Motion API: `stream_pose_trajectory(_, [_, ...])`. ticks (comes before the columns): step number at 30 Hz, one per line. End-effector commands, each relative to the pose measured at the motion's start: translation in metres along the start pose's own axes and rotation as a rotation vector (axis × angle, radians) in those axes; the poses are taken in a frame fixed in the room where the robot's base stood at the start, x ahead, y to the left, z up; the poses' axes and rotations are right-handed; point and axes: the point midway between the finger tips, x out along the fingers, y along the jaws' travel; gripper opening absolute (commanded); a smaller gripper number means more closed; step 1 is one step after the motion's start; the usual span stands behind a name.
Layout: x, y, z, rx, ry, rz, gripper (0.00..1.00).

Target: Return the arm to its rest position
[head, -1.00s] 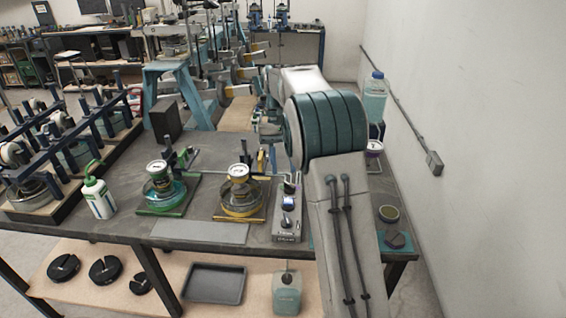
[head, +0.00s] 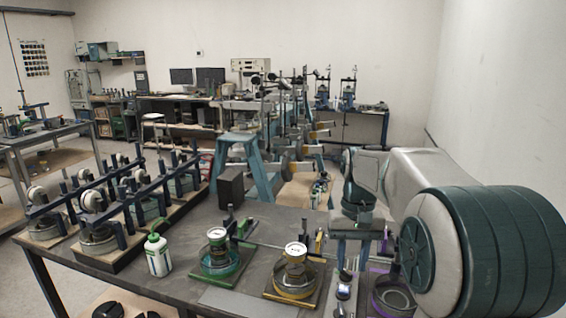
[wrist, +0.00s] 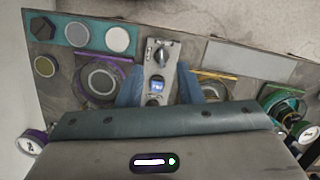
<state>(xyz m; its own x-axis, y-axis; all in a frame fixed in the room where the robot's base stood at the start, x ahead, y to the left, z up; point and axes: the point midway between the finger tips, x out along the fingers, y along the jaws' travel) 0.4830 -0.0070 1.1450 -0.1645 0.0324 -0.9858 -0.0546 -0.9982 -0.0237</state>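My arm (head: 480,250) is bent at the right of the head view, its large teal joint close to the camera. My gripper (head: 352,250) points down over the right part of the bench. In the wrist view my gripper (wrist: 159,92) shows two blue fingers set apart, with nothing held between them.
The bench (head: 275,222) carries a green-based device (head: 220,262), a yellow-based device (head: 292,284), a purple-trimmed device (head: 393,298) and a white-green bottle (head: 158,254). A dark block (head: 230,188) stands farther back. A wall (head: 490,100) rises on the right.

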Motion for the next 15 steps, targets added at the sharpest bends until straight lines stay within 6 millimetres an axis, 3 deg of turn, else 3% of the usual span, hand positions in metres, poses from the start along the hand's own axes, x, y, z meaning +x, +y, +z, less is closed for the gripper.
stream_pose_trajectory(1, [-0.002, 0.0, 0.017, -0.004, 0.034, -0.001, 0.33])
stream_pose_trajectory(8, [0.008, 0.001, 0.08, -0.025, 0.177, -0.001, 0.33])
stream_pose_trajectory(15, [0.037, 0.002, 0.141, -0.046, 0.326, 0.008, 0.33])
